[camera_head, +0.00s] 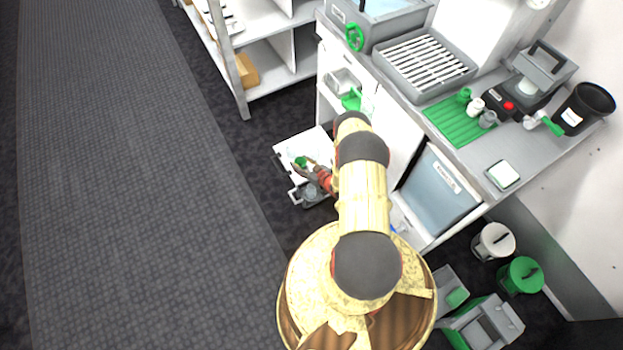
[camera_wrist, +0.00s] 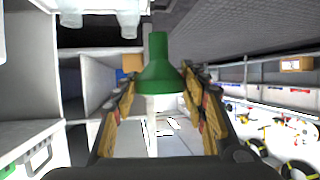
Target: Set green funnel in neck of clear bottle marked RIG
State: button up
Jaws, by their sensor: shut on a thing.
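The green funnel (camera_wrist: 159,76) is between the fingers of my gripper (camera_wrist: 155,112) in the wrist view, which looks upside down. My gripper is shut on it, with the narrow spout pointing away from the palm. In the head view the funnel (camera_head: 300,162) is a small green spot at my gripper (camera_head: 309,168), over a low white pulled-out shelf (camera_head: 287,146). Two pale clear bottles (camera_wrist: 128,24) (camera_wrist: 70,18) show at the top of the wrist view, beside the spout and apart from it in the picture. I cannot read RIG on either one.
A grey container (camera_head: 311,192) sits at the shelf's front edge. The open white cabinet (camera_head: 335,80) is behind, under a counter with a green mat (camera_head: 447,124) and a rack (camera_head: 424,62). Open floor (camera_head: 130,180) lies to the left. Bins (camera_head: 521,276) stand at lower right.

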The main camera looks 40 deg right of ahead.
jog(key=shift+s+d+f+b, duration=0.2)
jog(key=shift+s+f+b, duration=0.65)
jog(key=shift+f, duration=1.45)
jog(key=shift+s+d+f+b, duration=0.15)
jog(key=shift+s+f+b, duration=0.35)
jog(key=shift+s+f, duration=1.25)
jog(key=shift+s+d+f+b, duration=0.2)
jog(key=shift+s+f+b, duration=0.35)
jog(key=shift+f, duration=2.35)
jog(key=shift+f, duration=0.6)
jog(key=o, duration=0.7)
jog(key=shift+c, duration=0.2)
jog(key=p+v, duration=0.3)
jog(key=v, duration=0.8)
